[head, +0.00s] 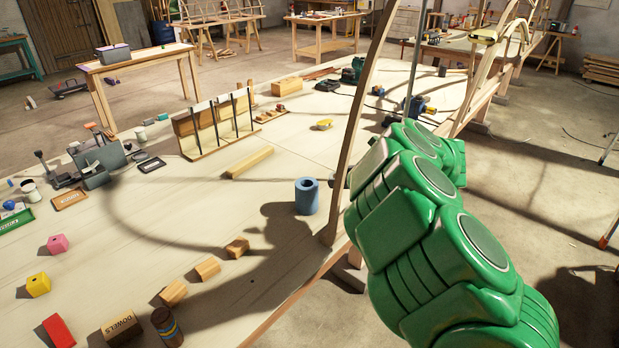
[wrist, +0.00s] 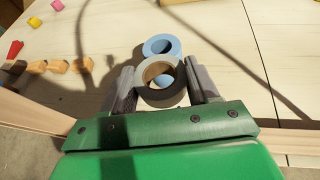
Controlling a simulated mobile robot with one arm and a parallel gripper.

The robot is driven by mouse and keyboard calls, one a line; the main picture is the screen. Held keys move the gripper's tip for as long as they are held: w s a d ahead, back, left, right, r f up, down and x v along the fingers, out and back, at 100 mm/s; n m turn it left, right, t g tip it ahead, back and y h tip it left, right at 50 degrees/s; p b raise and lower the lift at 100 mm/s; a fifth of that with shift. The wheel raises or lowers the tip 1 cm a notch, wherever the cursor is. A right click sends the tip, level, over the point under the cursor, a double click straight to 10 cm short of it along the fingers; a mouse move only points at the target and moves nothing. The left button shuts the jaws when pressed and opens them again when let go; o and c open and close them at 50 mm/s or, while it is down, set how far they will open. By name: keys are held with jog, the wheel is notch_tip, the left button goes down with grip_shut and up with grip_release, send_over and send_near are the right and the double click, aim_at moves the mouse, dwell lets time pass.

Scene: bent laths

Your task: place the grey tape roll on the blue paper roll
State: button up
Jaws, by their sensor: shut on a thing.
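The blue paper roll (head: 307,196) stands upright on the bench, near its right edge in the head view. It also shows in the wrist view (wrist: 162,40), just beyond my gripper. My gripper (wrist: 161,75) is shut on the grey tape roll (wrist: 162,98), one finger on each side of it. In the wrist view the tape roll overlaps the near part of the paper roll, and blue shows through its hole. The gap between the two rolls cannot be told. The tape roll and gripper are hidden in the head view, where my green arm shows.
A tall bent lath (head: 353,130) rises at the bench edge, close beside the paper roll and my arm. Wooden blocks (head: 237,247) lie left of the paper roll. A rack with clamps (head: 215,122) stands farther back.

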send_over(310, 184)
jog(key=shift+s+d, duration=0.1)
jog(key=shift+s, duration=0.05)
jog(key=shift+a+f, duration=0.15)
jog(key=shift+a, duration=0.05)
jog(key=shift+f, duration=1.6)
jog(key=shift+f, duration=0.1)
jog(key=o, duration=1)
jog(key=shift+o, duration=0.2)
jog(key=shift+d, duration=0.1)
jog(key=v, duration=1.2)
